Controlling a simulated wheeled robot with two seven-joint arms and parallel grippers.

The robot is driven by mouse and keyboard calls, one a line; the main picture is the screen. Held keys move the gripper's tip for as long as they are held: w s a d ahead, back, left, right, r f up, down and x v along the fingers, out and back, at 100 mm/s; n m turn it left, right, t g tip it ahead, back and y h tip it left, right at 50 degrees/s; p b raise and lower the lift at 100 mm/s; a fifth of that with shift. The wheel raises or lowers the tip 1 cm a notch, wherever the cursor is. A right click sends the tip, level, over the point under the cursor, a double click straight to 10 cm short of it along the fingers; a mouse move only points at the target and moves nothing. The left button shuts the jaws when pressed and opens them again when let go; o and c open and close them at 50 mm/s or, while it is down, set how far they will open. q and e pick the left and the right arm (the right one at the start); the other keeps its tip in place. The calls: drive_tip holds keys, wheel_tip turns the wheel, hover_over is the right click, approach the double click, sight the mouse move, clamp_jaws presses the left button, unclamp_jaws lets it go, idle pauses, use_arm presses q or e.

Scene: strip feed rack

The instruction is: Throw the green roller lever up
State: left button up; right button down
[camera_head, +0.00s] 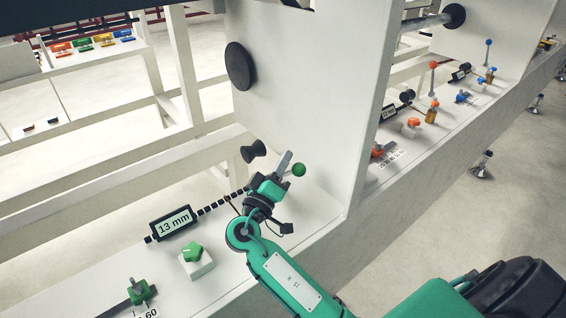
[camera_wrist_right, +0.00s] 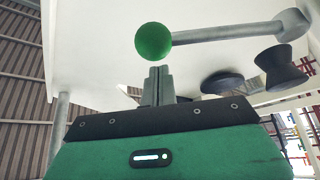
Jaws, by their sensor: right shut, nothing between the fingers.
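The green roller lever shows as a green ball knob (camera_head: 299,170) beside the upright white panel in the head view. My right gripper (camera_head: 285,159) is shut and empty, just left of the ball. In the wrist view its fingertips (camera_wrist_right: 160,70) lie just below the ball; I cannot tell whether they touch. The gripper hides the rod in the head view. My left gripper is not in view.
A black spool-shaped roller (camera_head: 253,151) stands behind the gripper. A "13 mm" display (camera_head: 173,223), a green star knob (camera_head: 193,253) and a green clamp (camera_head: 139,291) sit on the white ledge. The white panel (camera_head: 345,110) rises close to the right of the lever.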

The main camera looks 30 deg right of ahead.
idle(0.3)
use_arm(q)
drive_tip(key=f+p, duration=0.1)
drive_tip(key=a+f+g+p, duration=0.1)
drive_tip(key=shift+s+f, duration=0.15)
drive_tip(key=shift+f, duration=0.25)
use_arm(e)
wheel_tip(320, 180, up, 20)
